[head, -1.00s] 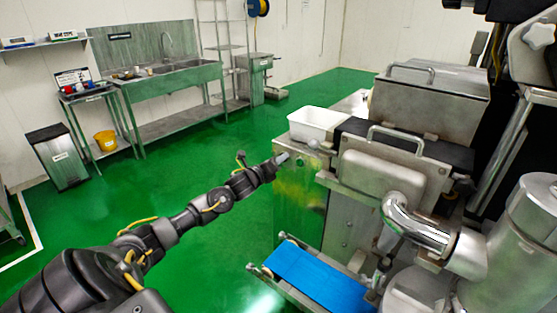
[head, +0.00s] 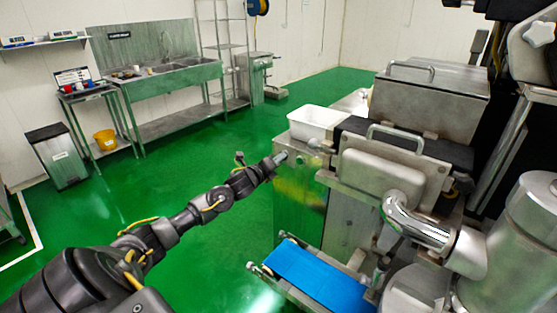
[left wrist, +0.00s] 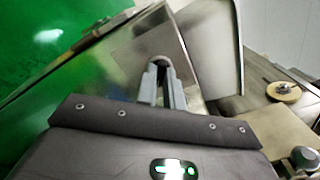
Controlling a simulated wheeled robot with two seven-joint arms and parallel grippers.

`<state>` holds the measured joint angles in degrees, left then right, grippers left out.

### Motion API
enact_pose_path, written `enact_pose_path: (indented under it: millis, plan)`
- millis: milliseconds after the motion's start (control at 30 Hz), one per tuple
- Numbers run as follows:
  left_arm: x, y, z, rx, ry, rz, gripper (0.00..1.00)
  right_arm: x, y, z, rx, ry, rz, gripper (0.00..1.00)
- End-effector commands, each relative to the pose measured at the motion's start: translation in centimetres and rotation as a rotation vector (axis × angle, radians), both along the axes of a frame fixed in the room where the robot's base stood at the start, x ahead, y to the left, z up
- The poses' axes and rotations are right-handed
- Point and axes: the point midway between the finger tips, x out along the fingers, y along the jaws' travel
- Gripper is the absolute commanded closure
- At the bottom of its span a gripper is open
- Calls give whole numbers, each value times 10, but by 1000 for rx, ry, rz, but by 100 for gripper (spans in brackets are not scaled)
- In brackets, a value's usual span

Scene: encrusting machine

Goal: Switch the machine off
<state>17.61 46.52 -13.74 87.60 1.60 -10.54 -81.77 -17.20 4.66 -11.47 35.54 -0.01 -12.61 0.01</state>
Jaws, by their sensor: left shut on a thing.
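The steel machine (head: 345,215) stands at the right in the head view, with a blue belt (head: 320,277) low at its front. My left gripper (head: 281,158) reaches the upper left corner of the machine's side, just below a white tub. In the left wrist view the two fingers of my left gripper (left wrist: 163,72) are close together at a steel panel (left wrist: 135,55). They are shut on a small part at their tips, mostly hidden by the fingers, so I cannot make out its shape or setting. My right gripper is not in view.
The white tub (head: 317,122) sits on top of the machine, close to my left gripper. A rounded metal knob (head: 318,143) sticks out beside it. A steel pipe (head: 413,225) and a cylinder (head: 515,250) stand close at the right. The green floor (head: 190,170) to the left is open.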

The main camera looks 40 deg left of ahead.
Motion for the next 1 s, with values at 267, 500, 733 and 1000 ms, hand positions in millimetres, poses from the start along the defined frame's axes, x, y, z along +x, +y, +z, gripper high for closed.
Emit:
enact_pose_path:
  millis: [267, 500, 733, 1000]
  plan:
    - [0, 0, 0, -254, -5, 1, 100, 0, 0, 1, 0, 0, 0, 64]
    - [0, 1, 0, -483, -10, 2, 100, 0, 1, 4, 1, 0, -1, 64]
    - [0, 1, 0, -702, -16, 2, 100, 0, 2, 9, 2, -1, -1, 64]
    - [0, 1, -1, -957, -21, 2, 100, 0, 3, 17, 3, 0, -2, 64]
